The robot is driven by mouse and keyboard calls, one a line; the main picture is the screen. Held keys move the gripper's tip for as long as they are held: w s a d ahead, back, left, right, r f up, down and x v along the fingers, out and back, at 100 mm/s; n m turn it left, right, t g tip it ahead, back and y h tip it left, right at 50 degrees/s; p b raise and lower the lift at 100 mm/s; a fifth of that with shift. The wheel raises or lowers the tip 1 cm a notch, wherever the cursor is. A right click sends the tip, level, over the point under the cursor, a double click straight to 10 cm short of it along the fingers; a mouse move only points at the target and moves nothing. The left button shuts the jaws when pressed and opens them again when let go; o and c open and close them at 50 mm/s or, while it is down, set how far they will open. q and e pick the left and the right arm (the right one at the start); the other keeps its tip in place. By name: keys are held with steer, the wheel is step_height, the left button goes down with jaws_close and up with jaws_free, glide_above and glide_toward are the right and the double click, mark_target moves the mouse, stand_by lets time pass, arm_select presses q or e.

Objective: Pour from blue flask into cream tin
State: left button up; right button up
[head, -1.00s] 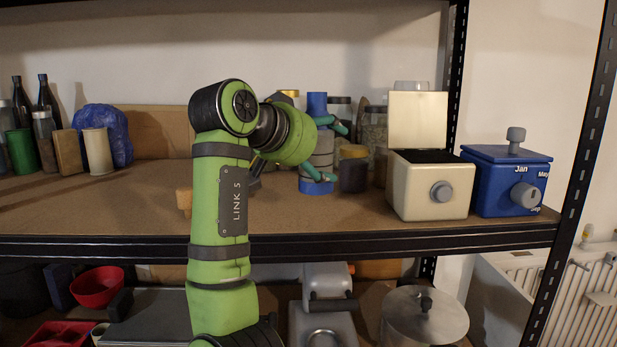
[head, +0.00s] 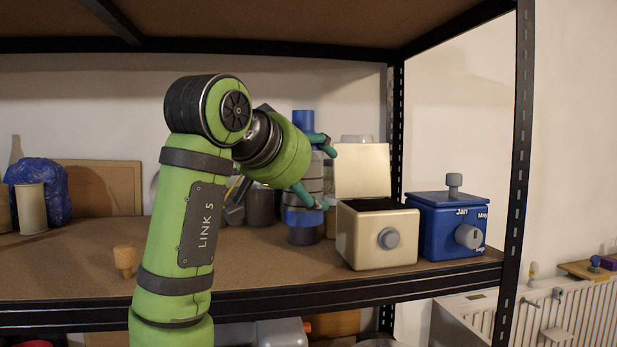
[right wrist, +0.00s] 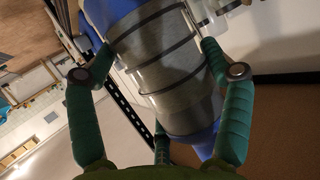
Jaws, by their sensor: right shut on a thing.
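The blue flask (head: 303,172) has a blue neck and base and grey bands. It stands upright in my right gripper (head: 318,170), left of the cream tin. The right gripper is shut on its body; the right wrist view shows the flask (right wrist: 172,68) between the teal fingers. The flask seems held above the shelf, with a dark jar showing below it. The cream tin (head: 360,247) has a grey knob on its front, and its lid (head: 362,170) stands open. Its inside looks dark. My left gripper is not in view.
A blue box (head: 440,235) with month labels and a grey knob stands right of the tin. The shelf post (head: 520,160) is further right. A wooden peg (head: 125,258) stands on the shelf (head: 70,270) at left. Bare shelf surrounds it.

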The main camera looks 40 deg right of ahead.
steer(key=shift+d+r, duration=0.1)
steer(key=s+d+r+n+t+y+p, duration=0.1)
steer(key=s+d+r+n+y+p, duration=0.15)
steer(key=d+p, duration=0.55)
steer(key=s+d+r+n+t+y+p, duration=0.1)
steer(key=s+d+r+n+t+p, duration=0.2)
steer(key=d+p, duration=0.55)
steer(key=s+f+n+g+y, duration=0.2)
steer(key=s+f+g, duration=0.1)
steer(key=f+g, duration=0.3)
steer(key=shift+s+d, duration=0.25)
steer(key=shift+d, duration=0.1)
steer(key=shift+s+f+n, duration=0.1)
steer(key=shift+n, duration=0.15)
steer(key=shift+s+a+r+g+p, duration=0.15)
steer(key=shift+r+g+p, duration=0.15)
steer(key=shift+p, duration=0.35)
steer(key=shift+s+d+r+g+p, duration=0.1)
steer(key=shift+r+g+p, duration=0.1)
steer(key=shift+g+p, duration=0.35)
stand_by(1.5)
steer(key=shift+s+a+r+n+y+p, duration=0.1)
steer(key=shift+r+n+y+p, duration=0.2)
steer(key=shift+p, duration=0.3)
stand_by(0.6)
steer(key=shift+s+r+g, duration=0.1)
steer(key=shift+r+g, duration=0.15)
steer(key=shift+g, duration=0.2)
stand_by(0.7)
